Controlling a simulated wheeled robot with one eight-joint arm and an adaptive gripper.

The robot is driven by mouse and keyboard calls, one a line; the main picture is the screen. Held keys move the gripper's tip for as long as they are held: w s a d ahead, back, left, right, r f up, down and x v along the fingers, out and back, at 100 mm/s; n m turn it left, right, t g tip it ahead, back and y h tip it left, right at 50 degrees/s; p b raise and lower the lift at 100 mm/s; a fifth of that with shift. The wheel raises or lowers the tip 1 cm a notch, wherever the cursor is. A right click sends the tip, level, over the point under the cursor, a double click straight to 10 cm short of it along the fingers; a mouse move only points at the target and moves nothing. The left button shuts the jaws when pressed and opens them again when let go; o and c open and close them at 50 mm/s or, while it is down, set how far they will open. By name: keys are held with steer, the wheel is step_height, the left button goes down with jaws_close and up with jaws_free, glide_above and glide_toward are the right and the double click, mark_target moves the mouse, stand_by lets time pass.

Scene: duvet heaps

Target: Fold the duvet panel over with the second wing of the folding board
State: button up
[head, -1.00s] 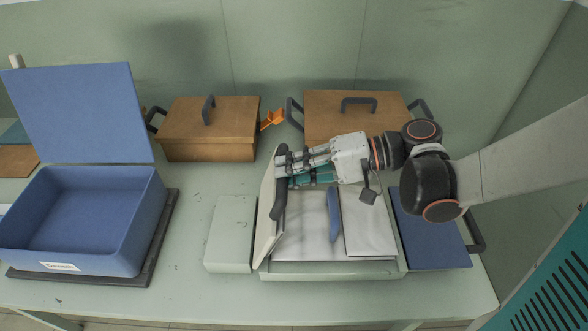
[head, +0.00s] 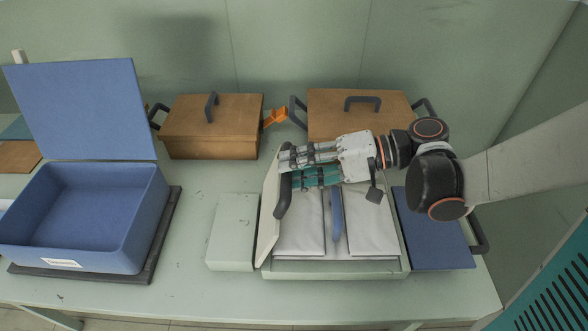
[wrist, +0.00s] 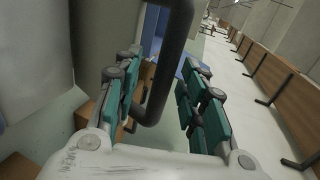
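The folding board (head: 335,270) lies on the table with its left wing (head: 268,215) tilted up. The dark handle (head: 283,195) on that wing also shows in the wrist view (wrist: 172,65). The pale duvet lies on the board, with a left panel (head: 300,225) and a right panel (head: 370,225) either side of a narrow gap. A blue upright piece (head: 336,215) stands in that gap. The right wing (head: 430,235) lies flat and blue. My gripper (head: 288,168) is at the left wing's handle. In the wrist view its fingers (wrist: 160,100) are apart, with the handle between them.
A blue open box (head: 80,225) with a raised lid stands on a dark mat at left. Two brown lidded cases (head: 212,130) (head: 330,115) and an orange item (head: 275,117) are behind the board. A grey-green block (head: 232,235) sits left of the board.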

steer(key=v, duration=1.1)
steer(key=shift+s+d, duration=0.1)
steer(key=shift+s, duration=0.05)
stand_by(0.6)
